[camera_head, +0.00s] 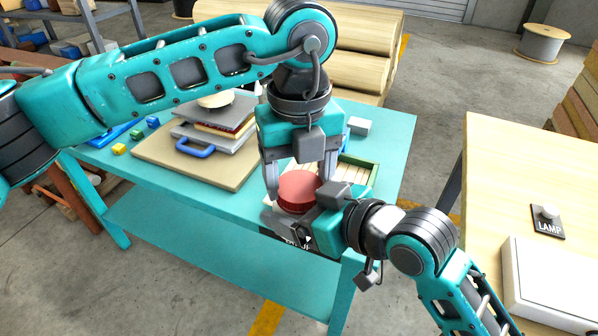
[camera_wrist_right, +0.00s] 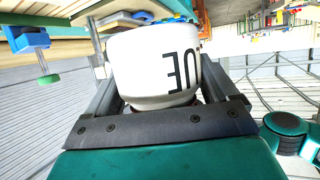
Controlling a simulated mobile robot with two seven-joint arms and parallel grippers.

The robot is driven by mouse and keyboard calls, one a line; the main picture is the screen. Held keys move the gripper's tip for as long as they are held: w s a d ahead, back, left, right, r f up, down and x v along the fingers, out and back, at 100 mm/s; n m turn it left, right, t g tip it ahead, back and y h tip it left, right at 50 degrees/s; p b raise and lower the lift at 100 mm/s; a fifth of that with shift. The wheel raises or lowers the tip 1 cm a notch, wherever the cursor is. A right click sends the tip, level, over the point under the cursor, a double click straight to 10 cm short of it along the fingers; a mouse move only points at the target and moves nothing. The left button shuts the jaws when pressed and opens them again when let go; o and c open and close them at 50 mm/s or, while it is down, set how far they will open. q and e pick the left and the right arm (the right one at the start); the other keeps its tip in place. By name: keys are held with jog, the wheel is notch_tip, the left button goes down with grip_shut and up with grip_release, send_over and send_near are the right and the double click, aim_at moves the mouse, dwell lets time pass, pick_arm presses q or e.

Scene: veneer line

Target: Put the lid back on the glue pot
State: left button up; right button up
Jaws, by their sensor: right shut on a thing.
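The round red lid (camera_head: 298,191) is level between the two fingers of my left gripper (camera_head: 298,186), which points down from above. Those fingers stand apart on either side of the lid, with a gap seeming to show. My right gripper (camera_head: 297,216) reaches in from the right, just below the lid. In the right wrist view it is shut on the white glue pot (camera_wrist_right: 150,62), whose dark lettering appears upside down. The pot is mostly hidden in the head view by the lid and right gripper. I cannot tell whether the lid is fully seated on it.
The teal table (camera_head: 385,125) holds a tan board (camera_head: 150,150) with a grey blue-handled case (camera_head: 215,130), several small blocks and a green-edged crate (camera_head: 372,170). A wooden table (camera_head: 500,180) with a lamp button (camera_head: 546,215) stands at the right.

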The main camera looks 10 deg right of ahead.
pick_arm(q)
jog(key=o, duration=0.4)
jog(key=shift+o, duration=0.2)
jog(key=shift+r, duration=0.1)
jog(key=shift+r, duration=2.2)
jog(key=shift+c, duration=0.3)
jog(key=shift+r+n, duration=0.7)
jog(key=shift+n, duration=0.4)
jog(key=n, duration=0.1)
jog(key=r+n, duration=0.1)
jog(key=n, duration=0.1)
jog(key=shift+r, duration=0.3)
jog(key=shift+f, duration=0.1)
